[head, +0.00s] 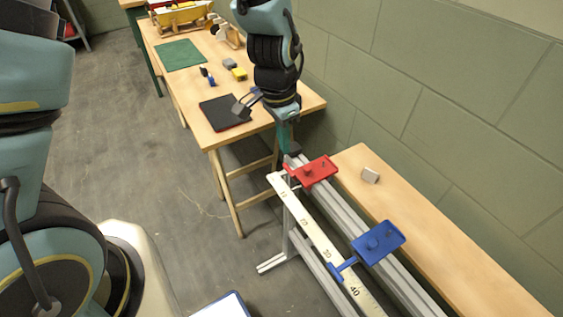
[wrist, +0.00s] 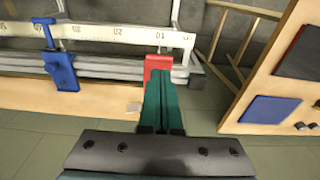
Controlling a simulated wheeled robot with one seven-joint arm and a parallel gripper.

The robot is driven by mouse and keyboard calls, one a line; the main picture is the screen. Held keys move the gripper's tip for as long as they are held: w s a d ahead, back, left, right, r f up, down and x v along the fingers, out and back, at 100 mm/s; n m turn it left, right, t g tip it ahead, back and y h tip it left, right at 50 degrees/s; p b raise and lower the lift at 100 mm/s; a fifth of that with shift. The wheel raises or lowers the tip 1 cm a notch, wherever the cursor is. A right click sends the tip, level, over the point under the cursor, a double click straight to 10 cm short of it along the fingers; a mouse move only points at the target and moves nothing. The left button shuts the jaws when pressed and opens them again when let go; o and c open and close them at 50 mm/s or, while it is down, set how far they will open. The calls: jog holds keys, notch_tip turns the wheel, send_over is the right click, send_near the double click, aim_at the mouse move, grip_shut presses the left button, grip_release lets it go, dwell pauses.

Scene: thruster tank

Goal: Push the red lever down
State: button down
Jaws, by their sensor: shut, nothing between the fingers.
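The red lever (head: 312,171) is a flat red plate with a small knob, mounted on the metal rail near its far end beside a numbered scale. It also shows in the wrist view (wrist: 158,63), just beyond my fingertips and partly hidden by them. My gripper (head: 287,149) is shut and empty, its green fingers pointing down at the far end of the red lever. The fingers also fill the middle of the wrist view (wrist: 158,82). I cannot tell whether they touch the lever.
A similar blue piece (head: 379,242) sits nearer on the rail. The white numbered scale (head: 318,238) runs alongside. A wooden bench (head: 440,235) with a small grey block (head: 371,175) lies to the right, against the wall. A wooden table (head: 225,137) with several objects stands behind.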

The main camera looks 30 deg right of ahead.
aim_at(288, 171)
jog(key=shift+f, duration=0.1)
dwell(0.3)
jog(key=f+b, duration=0.1)
jog(key=f, duration=0.1)
jog(key=f+b, duration=0.4)
jog(key=shift+d+f, duration=0.4)
jog(key=shift+f+b, duration=0.1)
jog(key=shift+b, duration=0.2)
jog(key=shift+s+d+f+b, duration=0.15)
jog(key=shift+f+b, duration=0.45)
jog(key=shift+f, duration=0.3)
jog(key=shift+w+d+f+b, duration=0.15)
jog(key=shift+f+b, duration=0.45)
jog(key=shift+f, duration=0.3)
jog(key=shift+s+a+r, duration=0.15)
jog(key=shift+a+r, duration=0.1)
jog(key=a, duration=0.1)
jog(key=a+r, duration=0.1)
jog(key=a, duration=0.1)
jog(key=shift+r+p, duration=0.1)
jog(key=shift+p, duration=0.3)
